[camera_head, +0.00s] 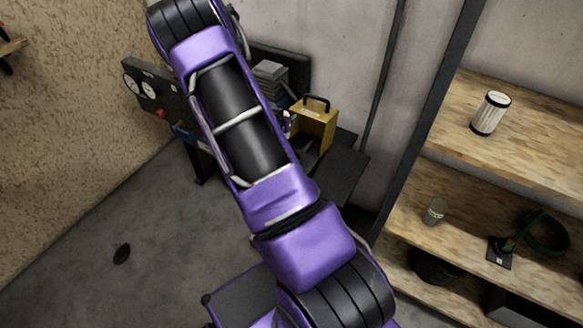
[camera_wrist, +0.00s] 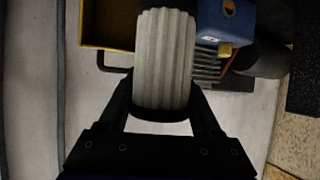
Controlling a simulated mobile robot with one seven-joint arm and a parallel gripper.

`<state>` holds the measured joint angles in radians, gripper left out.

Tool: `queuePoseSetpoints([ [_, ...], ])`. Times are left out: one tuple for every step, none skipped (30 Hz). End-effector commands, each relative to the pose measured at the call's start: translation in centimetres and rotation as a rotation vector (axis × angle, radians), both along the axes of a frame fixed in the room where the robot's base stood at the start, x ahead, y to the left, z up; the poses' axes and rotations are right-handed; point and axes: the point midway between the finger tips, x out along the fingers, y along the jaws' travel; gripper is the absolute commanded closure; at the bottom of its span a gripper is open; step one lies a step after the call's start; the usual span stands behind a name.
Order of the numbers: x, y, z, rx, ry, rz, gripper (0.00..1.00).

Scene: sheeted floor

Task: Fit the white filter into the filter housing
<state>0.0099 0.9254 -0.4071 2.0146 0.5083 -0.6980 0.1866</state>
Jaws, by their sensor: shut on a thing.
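In the wrist view my gripper (camera_wrist: 164,98) is shut on a white pleated filter (camera_wrist: 164,60) with a dark end cap, one finger on each side. The filter covers the middle of that view, and its far end is cut off by the top edge. A blue body (camera_wrist: 226,22) with a round orange-and-dark mark lies beyond it at upper right; I cannot tell whether this is the filter housing. In the head view my purple arm hides my gripper and the held filter. Another white pleated filter (camera_head: 490,113) with black caps stands on the upper shelf.
A yellow box (camera_head: 315,124) with a black handle stands on the dark bench (camera_head: 338,175) beyond my arm. A gauge panel (camera_head: 150,88) is left of it. The wooden shelves (camera_head: 530,150) at right hold a small can (camera_head: 434,211).

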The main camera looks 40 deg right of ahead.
Motion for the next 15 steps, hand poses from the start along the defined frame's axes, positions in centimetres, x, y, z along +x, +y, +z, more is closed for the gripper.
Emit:
queuePoseSetpoints([
  [-0.5, -1.1, -1.3, -0.001, 0.002, -0.042, 0.93],
  [-0.7, -1.6, -1.7, 0.0, 0.0, -0.064, 0.93],
  [-1.0, -2.2, -2.1, -0.001, 0.001, -0.087, 0.93],
  [-1.2, -2.5, -2.4, 0.001, 0.0, -0.1, 0.93],
  [-1.4, -2.7, -2.7, 0.0, 0.001, -0.111, 0.93],
  [-1.5, -2.9, -3.2, 0.0, 0.001, -0.12, 0.93],
  [-1.6, -3.0, -3.7, 0.001, 0.002, -0.125, 0.93],
  [-1.6, -3.1, -4.3, 0.001, 0.001, -0.128, 0.93],
  [-1.7, -3.1, -5.1, 0.002, 0.002, -0.13, 0.93],
  [-1.7, -3.1, -5.7, 0.002, 0.002, -0.13, 0.93],
  [-1.7, -3.1, -6.3, 0.002, 0.002, -0.129, 0.93],
  [-1.7, -3.1, -7.0, 0.001, 0.001, -0.129, 0.93],
  [-1.7, -3.1, -7.5, 0.002, 0.002, -0.128, 0.93],
  [-1.7, -3.1, -7.9, 0.001, 0.001, -0.129, 0.93],
  [-1.6, -3.1, -8.3, 0.002, -0.001, -0.128, 0.93],
])
